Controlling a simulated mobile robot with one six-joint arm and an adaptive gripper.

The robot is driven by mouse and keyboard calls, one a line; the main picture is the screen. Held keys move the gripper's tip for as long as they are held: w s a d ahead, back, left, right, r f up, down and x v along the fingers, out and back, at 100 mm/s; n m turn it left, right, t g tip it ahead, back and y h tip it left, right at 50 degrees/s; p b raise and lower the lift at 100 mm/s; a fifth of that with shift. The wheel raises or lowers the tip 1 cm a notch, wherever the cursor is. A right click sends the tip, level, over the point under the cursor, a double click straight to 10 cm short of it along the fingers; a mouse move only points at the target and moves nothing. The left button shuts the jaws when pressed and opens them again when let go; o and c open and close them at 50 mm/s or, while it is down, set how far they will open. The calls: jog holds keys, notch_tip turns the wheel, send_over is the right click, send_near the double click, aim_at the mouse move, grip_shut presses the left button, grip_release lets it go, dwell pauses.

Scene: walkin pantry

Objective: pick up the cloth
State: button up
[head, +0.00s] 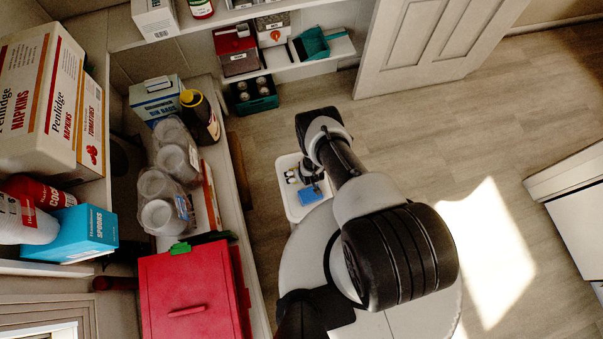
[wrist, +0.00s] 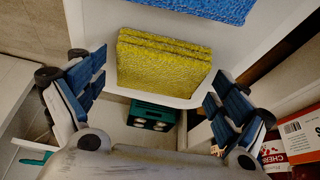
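A yellow, rough-textured, folded or stacked piece (wrist: 165,65) stands at the near edge of a white tray (wrist: 105,35) in the wrist view. A flat blue piece (wrist: 190,8) lies farther in, cut off by the top edge. I cannot tell for sure which is the cloth. In the head view the blue piece (head: 309,195) lies in the white tray (head: 292,208); the yellow one is not clear there. My gripper (wrist: 158,74) is open, its blue-padded fingers apart on either side of the yellow piece, with nothing seen held.
A green crate (head: 254,95) stands beyond the tray. A white door (head: 435,45) is at the back. Open floor lies right.

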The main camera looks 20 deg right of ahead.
jog(key=c, duration=0.7)
jog(key=shift+o, duration=0.2)
notch_tip(320, 180, up, 20)
jog(key=p, duration=0.8)
jog(key=shift+p, duration=0.4)
